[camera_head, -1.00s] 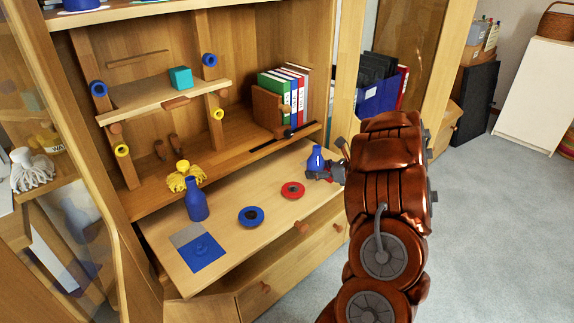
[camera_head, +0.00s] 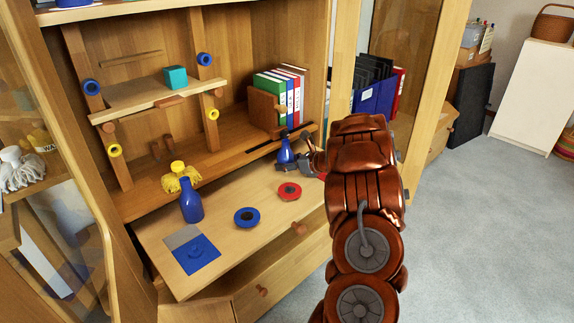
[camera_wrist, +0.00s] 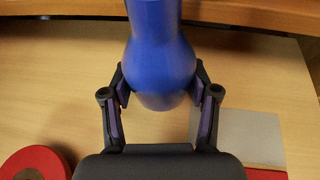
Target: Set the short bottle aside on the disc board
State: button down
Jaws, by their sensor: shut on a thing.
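The short blue bottle (camera_head: 286,153) is upright in my gripper (camera_head: 303,160), at the back right of the pale wooden board (camera_head: 262,217). In the wrist view the blue bottle (camera_wrist: 162,55) sits between the two dark fingers of my gripper (camera_wrist: 160,98), which touch its sides. The head view does not clearly show whether its base touches the board. On the board lie a red disc (camera_head: 289,191) and a blue disc (camera_head: 247,217). A taller blue bottle (camera_head: 191,207) stands on the board's left part.
Blue (camera_head: 197,255) and grey (camera_head: 182,237) squares mark the board's left end. In the wrist view a grey square (camera_wrist: 240,137) lies right of the bottle. Binders (camera_head: 280,90) and a shelf (camera_head: 150,95) are behind.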

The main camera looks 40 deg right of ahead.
jog(key=shift+f, duration=0.1)
jog(key=shift+c, duration=1.4)
grip_release()
jog(key=shift+s+r, duration=0.2)
jog(key=shift+r, duration=0.05)
jog(key=p+v, duration=0.2)
jog(key=v, duration=0.9)
jog(key=shift+s+d, duration=0.1)
jog(key=shift+s, duration=0.2)
